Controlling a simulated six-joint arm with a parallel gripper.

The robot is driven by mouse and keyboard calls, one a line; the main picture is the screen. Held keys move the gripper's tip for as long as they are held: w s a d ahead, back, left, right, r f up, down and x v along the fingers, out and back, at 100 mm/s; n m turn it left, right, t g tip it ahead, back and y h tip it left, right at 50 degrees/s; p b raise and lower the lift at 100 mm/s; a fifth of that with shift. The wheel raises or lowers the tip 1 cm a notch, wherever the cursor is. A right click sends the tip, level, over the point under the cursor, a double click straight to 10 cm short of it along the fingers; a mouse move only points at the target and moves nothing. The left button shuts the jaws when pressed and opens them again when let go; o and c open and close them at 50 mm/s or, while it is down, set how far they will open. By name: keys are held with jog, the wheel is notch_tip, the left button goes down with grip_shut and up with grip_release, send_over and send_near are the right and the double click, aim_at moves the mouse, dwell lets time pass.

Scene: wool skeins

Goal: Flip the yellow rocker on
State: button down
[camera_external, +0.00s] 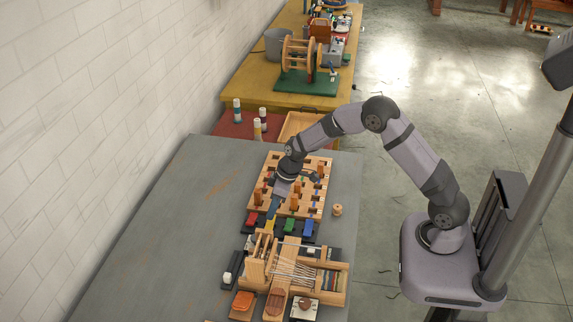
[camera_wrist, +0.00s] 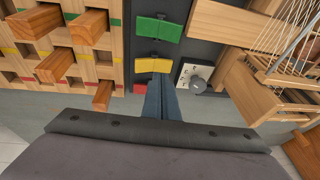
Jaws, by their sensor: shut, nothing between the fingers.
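The yellow rocker (camera_wrist: 153,66) sits in a dark strip between the green rocker (camera_wrist: 157,28) and the red rocker (camera_wrist: 140,88), which is partly hidden. My gripper (camera_wrist: 161,84) is shut and empty, with its fingertips pointing down at the near edge of the yellow rocker. I cannot tell whether they touch it. In the external view my gripper (camera_external: 273,211) is over the rocker row, between the red rocker (camera_external: 250,220) and the green rocker (camera_external: 289,225), and largely covers the yellow one. The blue rocker (camera_external: 308,228) is at the row's right end.
A wooden pegboard (camera_external: 315,208) with upright pegs stands behind the row, close to my wrist. A small wooden loom (camera_external: 333,284) stands in front. A plate with a grey knob (camera_wrist: 194,76) is beside the row. The grey table's left side is clear.

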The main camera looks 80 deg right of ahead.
notch_tip(320, 180, up, 2)
jog(key=shift+r+p, duration=0.25)
jog(key=shift+p, duration=0.25)
jog(key=shift+s+a+r+b, duration=0.15)
jog(key=shift+r+b, duration=0.1)
jog(key=shift+b, duration=0.35)
notch_tip(320, 180, up, 8)
jog(key=b, duration=0.2)
send_over(273, 227)
jog(key=s+a, duration=0.2)
jog(key=s, duration=0.1)
jog(key=shift+w+d, duration=0.2)
